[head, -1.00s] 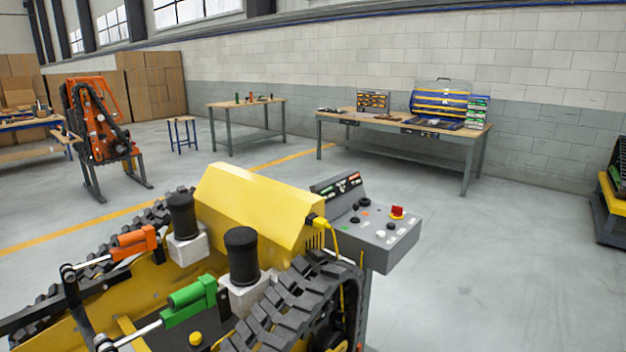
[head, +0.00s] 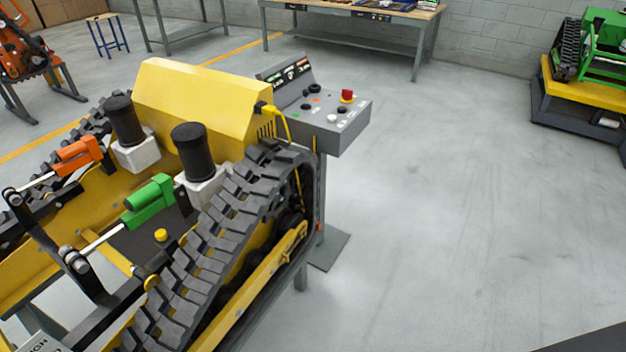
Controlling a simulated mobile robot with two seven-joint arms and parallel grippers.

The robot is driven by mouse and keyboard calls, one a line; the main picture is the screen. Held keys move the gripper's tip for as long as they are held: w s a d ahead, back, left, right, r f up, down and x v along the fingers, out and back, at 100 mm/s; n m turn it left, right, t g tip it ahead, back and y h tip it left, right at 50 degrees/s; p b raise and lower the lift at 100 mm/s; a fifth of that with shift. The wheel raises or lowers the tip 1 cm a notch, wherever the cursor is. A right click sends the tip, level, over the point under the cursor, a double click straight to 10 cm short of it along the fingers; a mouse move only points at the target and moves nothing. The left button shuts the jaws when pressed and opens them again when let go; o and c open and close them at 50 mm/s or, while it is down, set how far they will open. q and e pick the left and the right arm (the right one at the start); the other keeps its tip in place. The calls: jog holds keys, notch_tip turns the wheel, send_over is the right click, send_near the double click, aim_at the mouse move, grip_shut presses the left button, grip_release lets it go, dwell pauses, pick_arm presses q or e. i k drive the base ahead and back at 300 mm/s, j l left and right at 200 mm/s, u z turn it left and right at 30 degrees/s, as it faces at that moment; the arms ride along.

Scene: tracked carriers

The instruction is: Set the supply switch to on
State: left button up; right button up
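A grey control box (head: 342,128) stands on a post behind the yellow tracked carrier (head: 195,105) in the head view. Its sloped top carries several small black knobs, coloured buttons and a red part on a yellow base (head: 347,96). A raised back panel (head: 287,73) has green, white and red labels too small to read. I cannot tell which control is the supply switch or how it is set. A yellow cable (head: 283,122) runs at the carrier's end beside the box. Neither of my grippers is in view.
The carrier's black track (head: 225,235) lies in front of the control box. Open grey floor (head: 450,200) spreads to the right. A green tracked machine on a yellow stand (head: 570,90) is at the far right. A workbench (head: 350,40) stands at the back.

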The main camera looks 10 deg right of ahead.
aim_at(347, 95)
jog(key=i+l, duration=0.25)
jog(key=l, duration=0.15)
jog(key=i+l, duration=0.25)
jog(key=l, duration=0.2)
jog(key=i+l, duration=0.2)
jog(key=l, duration=0.2)
jog(key=i+l, duration=0.25)
jog(key=l, duration=0.2)
jog(key=i+l, duration=0.25)
jog(key=l, duration=0.15)
jog(key=i+l, duration=0.25)
jog(key=l, duration=0.2)
jog(key=i+l, duration=0.2)
jog(key=l, duration=0.2)
